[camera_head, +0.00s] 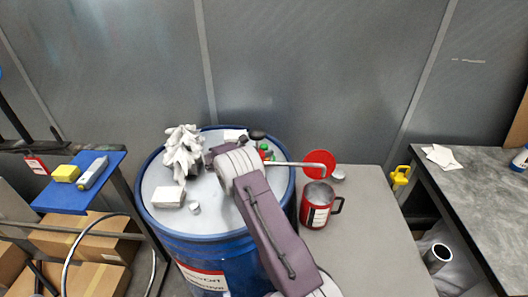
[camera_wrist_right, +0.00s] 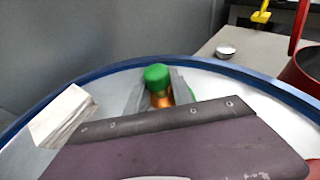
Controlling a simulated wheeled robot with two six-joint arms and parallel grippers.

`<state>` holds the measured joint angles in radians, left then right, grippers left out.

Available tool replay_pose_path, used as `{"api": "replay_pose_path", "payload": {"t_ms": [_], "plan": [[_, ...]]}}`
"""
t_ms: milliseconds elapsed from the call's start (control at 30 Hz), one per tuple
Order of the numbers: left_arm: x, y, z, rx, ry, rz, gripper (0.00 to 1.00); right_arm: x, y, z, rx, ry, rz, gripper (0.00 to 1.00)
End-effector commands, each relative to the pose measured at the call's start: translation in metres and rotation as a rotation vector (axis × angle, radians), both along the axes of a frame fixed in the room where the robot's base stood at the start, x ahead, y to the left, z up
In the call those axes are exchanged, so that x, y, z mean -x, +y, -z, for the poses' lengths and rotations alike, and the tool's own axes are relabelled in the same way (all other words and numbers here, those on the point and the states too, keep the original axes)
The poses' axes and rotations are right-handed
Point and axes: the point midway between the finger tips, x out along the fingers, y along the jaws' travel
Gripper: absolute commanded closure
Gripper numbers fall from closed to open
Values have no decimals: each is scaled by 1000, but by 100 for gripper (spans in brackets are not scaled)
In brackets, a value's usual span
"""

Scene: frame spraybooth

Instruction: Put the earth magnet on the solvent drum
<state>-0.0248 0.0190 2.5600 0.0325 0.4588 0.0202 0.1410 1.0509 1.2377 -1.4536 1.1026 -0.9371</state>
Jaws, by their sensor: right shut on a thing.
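The solvent drum (camera_head: 222,238) is a blue drum with a pale lid, left of the grey table. Its blue rim also shows in the right wrist view (camera_wrist_right: 100,76). My right gripper (camera_head: 262,149) reaches over the far right part of the lid. In the right wrist view its fingers (camera_wrist_right: 160,92) are shut on a small piece with a green top and copper body, which I take as the earth magnet (camera_wrist_right: 157,78). In the head view the arm mostly hides it. I cannot tell whether it touches the lid. My left gripper is not in view.
A pile of crumpled white gloves (camera_head: 184,148), a white block (camera_head: 168,197) and a small metal piece (camera_head: 194,208) lie on the lid. A red mug (camera_head: 316,207) stands on the grey table (camera_head: 372,240), right of the drum. A blue shelf (camera_head: 72,200) is at left.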

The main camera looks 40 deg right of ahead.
Motion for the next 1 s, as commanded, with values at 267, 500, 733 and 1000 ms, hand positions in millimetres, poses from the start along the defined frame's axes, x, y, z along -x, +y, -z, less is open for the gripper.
{"api": "replay_pose_path", "payload": {"t_ms": [267, 500, 733, 1000], "plan": [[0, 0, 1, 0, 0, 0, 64, 0, 0, 2, 0, 1, 0, 50], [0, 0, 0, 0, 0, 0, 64, 0, 5, -3, 0, 1, -1, 50], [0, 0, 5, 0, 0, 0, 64, 7, 56, -23, 0, -1, -5, 50], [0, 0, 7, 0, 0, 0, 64, 16, 103, -43, 1, 0, -2, 50]]}}
